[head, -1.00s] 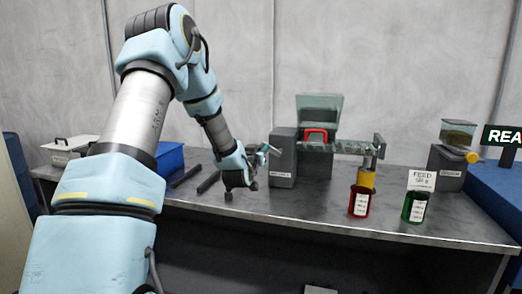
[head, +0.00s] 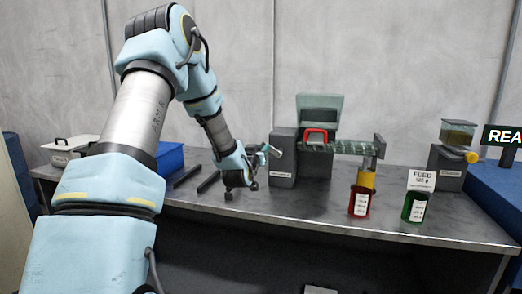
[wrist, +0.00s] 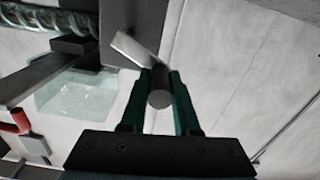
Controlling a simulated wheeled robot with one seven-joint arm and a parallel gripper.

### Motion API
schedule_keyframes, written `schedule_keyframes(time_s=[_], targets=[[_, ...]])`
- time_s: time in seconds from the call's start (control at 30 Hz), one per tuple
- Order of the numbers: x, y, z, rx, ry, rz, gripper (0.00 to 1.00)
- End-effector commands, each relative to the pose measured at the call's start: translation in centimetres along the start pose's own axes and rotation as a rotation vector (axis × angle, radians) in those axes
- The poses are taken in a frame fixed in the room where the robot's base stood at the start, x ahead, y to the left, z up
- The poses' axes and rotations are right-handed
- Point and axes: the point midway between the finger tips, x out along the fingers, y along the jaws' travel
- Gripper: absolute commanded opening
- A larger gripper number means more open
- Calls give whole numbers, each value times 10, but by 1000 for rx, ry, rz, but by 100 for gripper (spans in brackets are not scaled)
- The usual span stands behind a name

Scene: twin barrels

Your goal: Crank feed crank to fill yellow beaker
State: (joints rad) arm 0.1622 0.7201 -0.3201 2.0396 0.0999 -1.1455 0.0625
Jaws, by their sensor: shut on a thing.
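The feed crank shows at the left side of the grey feeder housing (head: 283,158). In the wrist view its flat arm (wrist: 133,48) ends in a round grey handle (wrist: 159,98). My gripper (head: 264,150) is shut on that handle, which sits between the two dark green fingers in the wrist view (wrist: 160,92). A clear auger tube (head: 345,147) runs right from the feeder to a spout. The yellow beaker (head: 366,180) stands below the spout, partly hidden behind a red jar (head: 359,202). Its fill level cannot be made out.
A green jar (head: 413,208) stands right of the red one, near a FEED sign (head: 421,180) with small print. A second dispenser (head: 452,155) is at the back right. Dark bars (head: 187,176) and a blue bin (head: 169,158) lie left. The front middle of the bench is clear.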

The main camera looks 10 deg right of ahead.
Motion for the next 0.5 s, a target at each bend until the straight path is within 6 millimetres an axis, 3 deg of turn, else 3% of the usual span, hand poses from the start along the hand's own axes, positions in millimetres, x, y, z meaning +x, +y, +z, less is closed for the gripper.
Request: schedule_keyframes(time_s=[0.27, 0.5], targets=[[0, 0, 5, -37, 2, 2, 0], [0, -6, 21, -250, 3, 2, 0]])
